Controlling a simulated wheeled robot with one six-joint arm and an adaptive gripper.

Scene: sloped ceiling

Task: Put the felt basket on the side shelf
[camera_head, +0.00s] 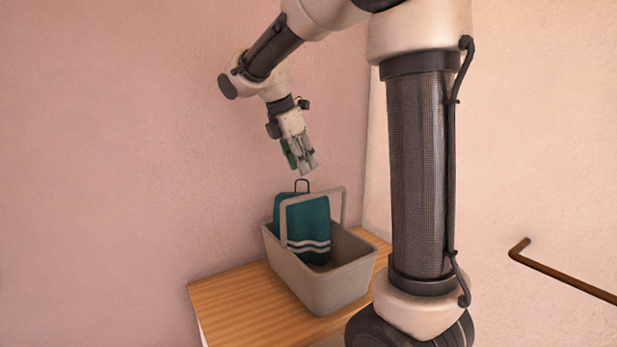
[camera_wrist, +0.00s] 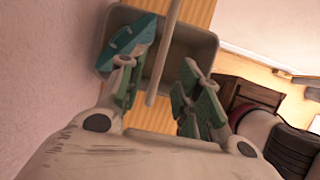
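The felt basket is a grey open basket (camera_head: 315,285) with an upright loop handle, standing on a wooden surface. A teal item (camera_head: 308,222) with pale stripes and a small black loop on top leans inside it. My gripper (camera_head: 301,168) hangs above the basket, fingers down, apart from it. The wrist view shows the green-padded fingers (camera_wrist: 158,95) open and empty. There the basket (camera_wrist: 205,52) lies beyond them, its pale handle crossing the gap between the fingers, and the teal item (camera_wrist: 126,42) is at upper left.
The wooden surface (camera_head: 235,305) has bare room left of the basket. A pink wall (camera_head: 110,170) runs close behind. A brown rail (camera_head: 565,275) is on the right wall. The wrist view shows a dark brown wooden thing (camera_wrist: 252,92) at right.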

